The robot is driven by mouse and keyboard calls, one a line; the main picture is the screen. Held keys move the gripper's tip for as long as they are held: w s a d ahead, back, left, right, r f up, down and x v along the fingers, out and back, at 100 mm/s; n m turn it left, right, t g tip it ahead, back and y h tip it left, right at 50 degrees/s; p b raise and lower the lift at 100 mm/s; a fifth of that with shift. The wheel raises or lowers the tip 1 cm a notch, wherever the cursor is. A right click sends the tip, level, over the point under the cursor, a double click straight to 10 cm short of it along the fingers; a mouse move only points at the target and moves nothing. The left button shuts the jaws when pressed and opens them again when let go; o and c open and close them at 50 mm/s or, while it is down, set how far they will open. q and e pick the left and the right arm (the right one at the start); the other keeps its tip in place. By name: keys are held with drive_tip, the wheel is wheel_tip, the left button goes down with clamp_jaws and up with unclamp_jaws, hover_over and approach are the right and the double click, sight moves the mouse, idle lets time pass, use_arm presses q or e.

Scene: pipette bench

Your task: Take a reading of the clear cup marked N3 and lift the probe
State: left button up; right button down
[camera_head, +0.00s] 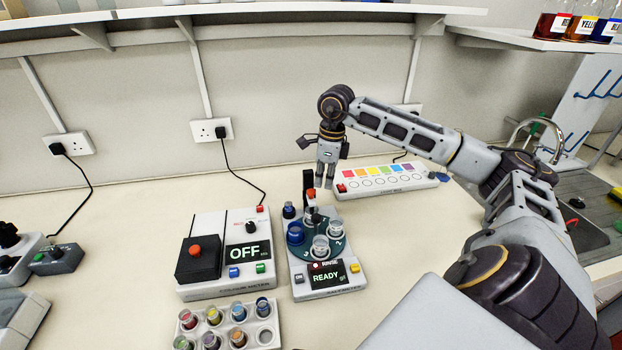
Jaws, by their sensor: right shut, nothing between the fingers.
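The meter (297,285) stands on the bench, its screen reading READY. Its round turntable (303,252) carries clear cups, one at the front (320,247) and one at the right (336,229), and a blue cup (295,233) at the left. Small numerals show on the turntable, but I cannot make out which cup is N3. The probe (311,197), with a red top, stands at the back of the turntable by a dark post; its lower end is hard to see. My right gripper (324,185) is shut and empty, pointing down just right of the probe. My left gripper is out of view.
A colour meter (223,284) reading OFF stands left of the meter. A rack (249,338) of coloured vials is in front. A white strip with coloured squares (386,179) lies behind to the right. A sink (590,215) is at the far right. Bare bench lies right of the meter.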

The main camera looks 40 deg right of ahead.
wheel_tip(320, 180, up, 11)
drive_tip(key=shift+s+d+r, duration=0.2)
drive_tip(key=shift+s+d, duration=0.2)
drive_tip(key=shift+s, duration=0.05)
idle(0.5)
idle(0.5)
